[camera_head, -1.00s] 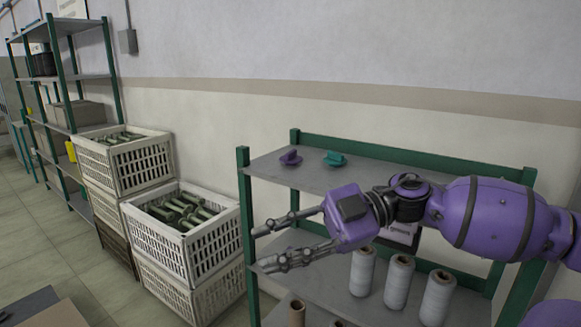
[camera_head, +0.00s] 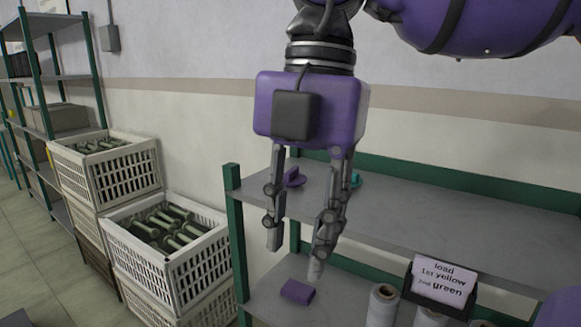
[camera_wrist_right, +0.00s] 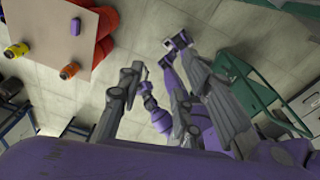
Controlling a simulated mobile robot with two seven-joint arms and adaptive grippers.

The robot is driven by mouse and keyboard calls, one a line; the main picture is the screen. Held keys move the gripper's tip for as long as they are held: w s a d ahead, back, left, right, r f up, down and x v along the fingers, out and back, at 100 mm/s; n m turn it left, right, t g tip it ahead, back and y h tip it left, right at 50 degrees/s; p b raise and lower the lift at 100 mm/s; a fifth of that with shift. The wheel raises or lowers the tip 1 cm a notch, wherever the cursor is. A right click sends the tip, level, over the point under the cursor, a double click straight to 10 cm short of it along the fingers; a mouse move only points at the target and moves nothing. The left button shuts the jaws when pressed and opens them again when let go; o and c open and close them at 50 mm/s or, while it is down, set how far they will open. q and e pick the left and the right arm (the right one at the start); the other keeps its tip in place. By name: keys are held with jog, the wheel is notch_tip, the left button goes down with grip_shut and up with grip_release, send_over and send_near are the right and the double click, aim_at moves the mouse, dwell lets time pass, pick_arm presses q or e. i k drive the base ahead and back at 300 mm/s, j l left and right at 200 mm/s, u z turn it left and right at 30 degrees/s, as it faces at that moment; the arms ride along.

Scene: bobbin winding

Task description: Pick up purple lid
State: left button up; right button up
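The purple lid (camera_head: 293,177) lies near the left end of the upper grey shelf (camera_head: 420,215), with a teal lid (camera_head: 355,179) to its right. My right gripper (camera_head: 298,246) points straight down in the head view, its fingers wide apart and nothing between them. Its left finger overlaps and partly hides the purple lid; no contact can be made out. The open fingers also show in the right wrist view (camera_wrist_right: 165,105), where I cannot make out the purple lid. My left gripper is not recognisable in either view.
A green post (camera_head: 235,240) stands at the shelf's left end. Below are a purple block (camera_head: 297,292), white thread spools (camera_head: 382,305) and a sign (camera_head: 443,280). White crates (camera_head: 165,255) of green bobbins stand at left. The upper shelf right of the lids is clear.

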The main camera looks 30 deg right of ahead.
aim_at(292, 179)
jog(key=i+l, duration=1.05)
jog(key=i, duration=0.1)
